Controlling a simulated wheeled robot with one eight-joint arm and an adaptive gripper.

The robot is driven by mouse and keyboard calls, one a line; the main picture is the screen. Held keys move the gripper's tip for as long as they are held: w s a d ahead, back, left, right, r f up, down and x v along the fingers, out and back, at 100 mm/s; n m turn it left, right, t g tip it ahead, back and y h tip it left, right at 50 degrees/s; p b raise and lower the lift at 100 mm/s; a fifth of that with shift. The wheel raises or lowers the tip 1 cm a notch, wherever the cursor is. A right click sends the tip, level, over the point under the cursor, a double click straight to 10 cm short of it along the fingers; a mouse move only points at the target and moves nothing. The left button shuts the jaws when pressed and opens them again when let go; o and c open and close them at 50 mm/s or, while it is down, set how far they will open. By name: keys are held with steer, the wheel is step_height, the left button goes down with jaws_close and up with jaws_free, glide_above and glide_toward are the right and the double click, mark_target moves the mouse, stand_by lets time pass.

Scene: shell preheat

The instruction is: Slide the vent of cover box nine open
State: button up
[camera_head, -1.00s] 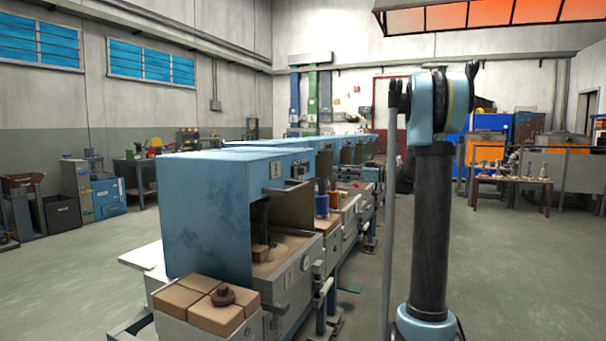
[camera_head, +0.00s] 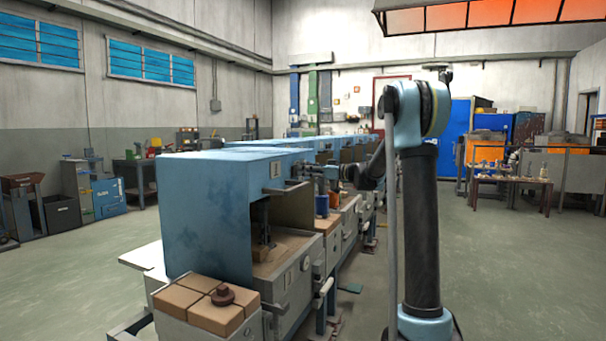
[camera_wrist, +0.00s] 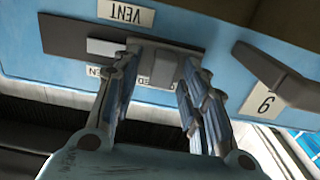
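The wrist view shows the blue front of a cover box (camera_wrist: 30,65) upside down, with a number plate (camera_wrist: 262,102) that reads 9 when turned upright. A VENT label (camera_wrist: 126,12) sits by a dark grey vent plate (camera_wrist: 70,38). A grey block-like knob (camera_wrist: 166,62) is on the vent slide. My gripper (camera_wrist: 160,70) is open, with one finger on each side of the knob; I cannot tell whether they touch it. The fingers partly hide the OPEN and CLOSED labels. In the head view my gripper (camera_head: 338,172) is at a box front in the row.
A dark handle (camera_wrist: 280,78) juts out beside the number plate. In the head view the nearest blue box (camera_head: 205,215) stands before the row, with brown blocks (camera_head: 205,308) in front. The floor (camera_head: 520,265) to the right is clear.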

steer(key=shift+x, duration=0.9)
